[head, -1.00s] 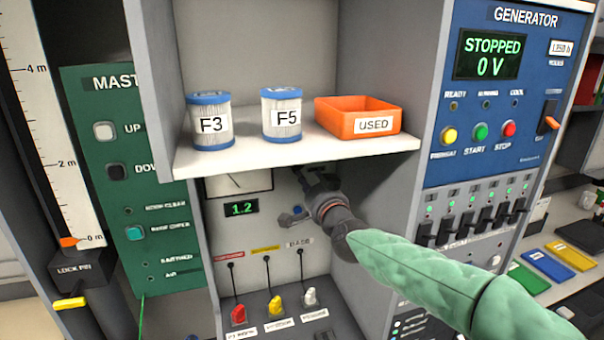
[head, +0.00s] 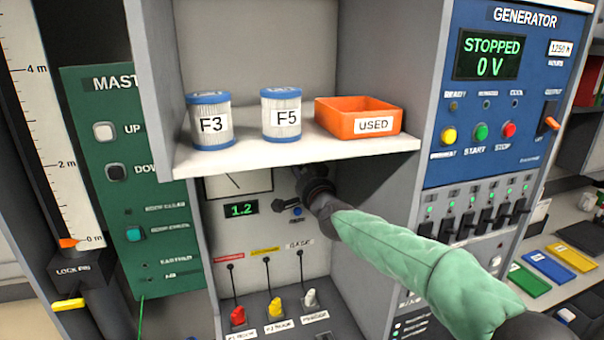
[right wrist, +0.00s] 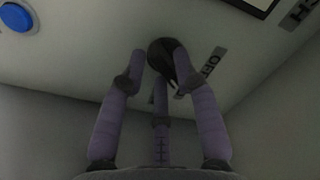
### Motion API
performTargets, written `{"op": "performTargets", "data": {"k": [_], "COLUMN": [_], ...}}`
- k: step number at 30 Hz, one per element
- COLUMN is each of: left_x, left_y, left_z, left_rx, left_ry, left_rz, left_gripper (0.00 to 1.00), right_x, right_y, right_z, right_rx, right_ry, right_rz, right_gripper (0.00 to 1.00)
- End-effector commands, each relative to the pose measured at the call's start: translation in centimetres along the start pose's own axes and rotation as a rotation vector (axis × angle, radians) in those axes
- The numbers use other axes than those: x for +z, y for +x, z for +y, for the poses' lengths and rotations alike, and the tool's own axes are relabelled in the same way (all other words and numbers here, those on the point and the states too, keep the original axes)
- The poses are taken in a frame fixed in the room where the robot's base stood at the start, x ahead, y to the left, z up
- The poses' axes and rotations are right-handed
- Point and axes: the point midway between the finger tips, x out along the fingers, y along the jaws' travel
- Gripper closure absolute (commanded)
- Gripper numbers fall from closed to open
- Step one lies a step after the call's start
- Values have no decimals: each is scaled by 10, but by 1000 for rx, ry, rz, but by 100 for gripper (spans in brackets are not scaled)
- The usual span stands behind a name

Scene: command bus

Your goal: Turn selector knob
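The selector knob (right wrist: 160,58) is dark and round on the pale panel, at the top middle of the right wrist view. A label reading "OFF" (right wrist: 213,62) is beside it. My right gripper (right wrist: 159,60) is open, with its fingers spread around the knob. The right finger overlaps the knob in the picture; a narrow gap shows at the left finger. I cannot tell whether any finger touches. In the head view the right gripper (head: 300,190) is under the shelf, and the knob is hidden behind it. My left gripper is not in view.
A shelf (head: 275,155) just above my gripper bears filters F3 (head: 211,120) and F5 (head: 281,113) and an orange tray (head: 357,122). A blue button (head: 297,211) is below the gripper, and also shows in the wrist view (right wrist: 15,17). Several levers (head: 273,307) are lower down.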

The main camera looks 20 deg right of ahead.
Motion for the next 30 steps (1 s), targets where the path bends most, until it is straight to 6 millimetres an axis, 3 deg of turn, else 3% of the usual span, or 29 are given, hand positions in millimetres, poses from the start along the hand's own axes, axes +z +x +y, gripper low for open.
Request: {"op": "performTargets", "data": {"k": [1, 2, 16, 30], "left_x": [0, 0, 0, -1], "left_y": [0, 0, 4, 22], "left_z": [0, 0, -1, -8], "left_rx": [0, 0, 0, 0], "left_ry": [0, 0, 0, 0], "left_rz": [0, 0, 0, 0], "left_gripper": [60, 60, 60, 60], "right_x": [0, 0, 1, 4], "right_y": [0, 0, 0, 0], "right_z": [0, 0, 0, -2], "right_rx": [0, 0, 0, 0], "right_ry": [0, 0, 64, 442], "right_rz": [0, 0, 0, -1], "right_gripper": [93, 100, 100, 100]}}
